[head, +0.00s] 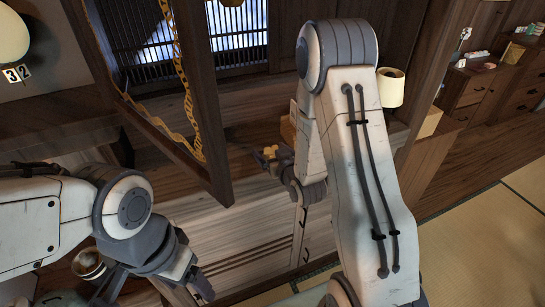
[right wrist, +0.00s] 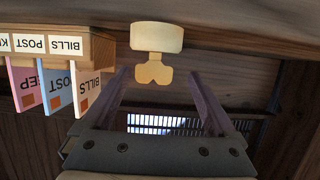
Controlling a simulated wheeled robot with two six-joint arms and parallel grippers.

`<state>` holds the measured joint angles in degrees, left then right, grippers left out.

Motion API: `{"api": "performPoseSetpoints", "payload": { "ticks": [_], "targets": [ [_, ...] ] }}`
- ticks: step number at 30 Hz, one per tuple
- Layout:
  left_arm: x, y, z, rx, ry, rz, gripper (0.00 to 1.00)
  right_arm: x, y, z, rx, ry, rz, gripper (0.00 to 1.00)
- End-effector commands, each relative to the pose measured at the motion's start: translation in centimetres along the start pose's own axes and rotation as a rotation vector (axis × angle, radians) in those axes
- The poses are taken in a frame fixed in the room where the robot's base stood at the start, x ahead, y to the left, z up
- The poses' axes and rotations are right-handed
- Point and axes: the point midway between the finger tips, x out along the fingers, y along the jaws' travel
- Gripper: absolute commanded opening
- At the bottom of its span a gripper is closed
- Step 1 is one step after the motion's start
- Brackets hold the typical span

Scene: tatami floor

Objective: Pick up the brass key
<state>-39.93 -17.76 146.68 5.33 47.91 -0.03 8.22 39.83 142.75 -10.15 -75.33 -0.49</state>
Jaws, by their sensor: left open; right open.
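The brass key (right wrist: 154,68) shows in the right wrist view as a pale yellow lobed shape below a yellow block-like part. It also shows as a small yellow shape in the head view (head: 270,152), at the wooden shelf. My right gripper (right wrist: 158,76) is open, with one finger to each side of the key's lobed end. No contact with the fingers can be seen. In the head view my right gripper (head: 263,158) is partly hidden by my right arm. My left gripper (head: 185,286) is low at the left, open and away from the key.
Labelled cards (right wrist: 62,85) hang beside a wooden rack (right wrist: 75,45) marked BILLS and POST, left of my right gripper. A wooden post (head: 205,110) stands between my arms. A lamp (head: 390,86) and drawers (head: 470,90) are at the right. Tatami (head: 480,250) is open at lower right.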

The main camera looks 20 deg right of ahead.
Motion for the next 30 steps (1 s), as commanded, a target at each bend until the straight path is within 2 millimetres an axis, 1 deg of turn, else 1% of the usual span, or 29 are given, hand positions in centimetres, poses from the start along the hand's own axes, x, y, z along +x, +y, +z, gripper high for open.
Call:
{"api": "performPoseSetpoints", "payload": {
  "ticks": [1,6,9,12,18,19,20,21,23,24,25,26,30],
  "targets": [
    [-0.6,0.0,0.0,0.0,0.0,0.0,0.75,0.4,0.2,-0.3,0.0,0.0,0.001,0.93],
    [-2.1,0.1,-0.1,0.0,0.0,0.0,0.75,2.9,0.9,-0.5,0.001,-0.001,0.002,0.93],
    [-2.3,0.2,-0.1,0.0,0.0,0.0,0.75,4.2,0.8,-0.3,0.001,-0.001,0.001,0.93],
    [-2.3,0.2,-0.1,0.0,0.0,0.0,0.75,4.8,0.8,-0.2,0.001,0.0,0.002,0.93],
    [-2.3,0.2,-0.1,0.0,0.0,0.0,0.75,4.9,0.8,-0.1,0.001,0.0,0.002,0.93],
    [-2.2,0.2,-0.1,0.0,0.0,0.0,0.75,4.9,0.8,-0.1,0.001,0.0,0.002,0.89],
    [-2.2,0.2,-0.1,0.0,0.0,0.0,0.75,4.9,0.8,-0.1,0.001,0.0,0.002,0.77],
    [-2.2,0.2,-0.1,0.0,0.0,0.0,0.75,4.8,0.8,-0.1,0.001,0.0,0.002,0.62],
    [-2.2,0.2,-0.1,0.0,0.0,0.0,0.75,4.8,0.8,-0.1,0.001,0.0,0.002,0.39],
    [-2.2,0.2,-0.1,0.0,0.0,0.0,0.75,4.8,0.8,-0.1,0.001,0.0,0.002,0.24],
    [-2.2,0.2,-0.1,0.0,0.0,0.0,0.75,4.8,0.8,-0.1,0.001,0.0,0.002,0.12],
    [-2.2,0.2,-0.1,0.0,0.0,0.0,0.75,4.8,0.8,-0.1,0.001,0.0,0.002,0.03],
    [-2.3,0.2,-0.1,0.0,0.0,0.0,0.75,4.8,0.8,-0.1,0.001,0.001,0.002,0.03]
  ]
}}
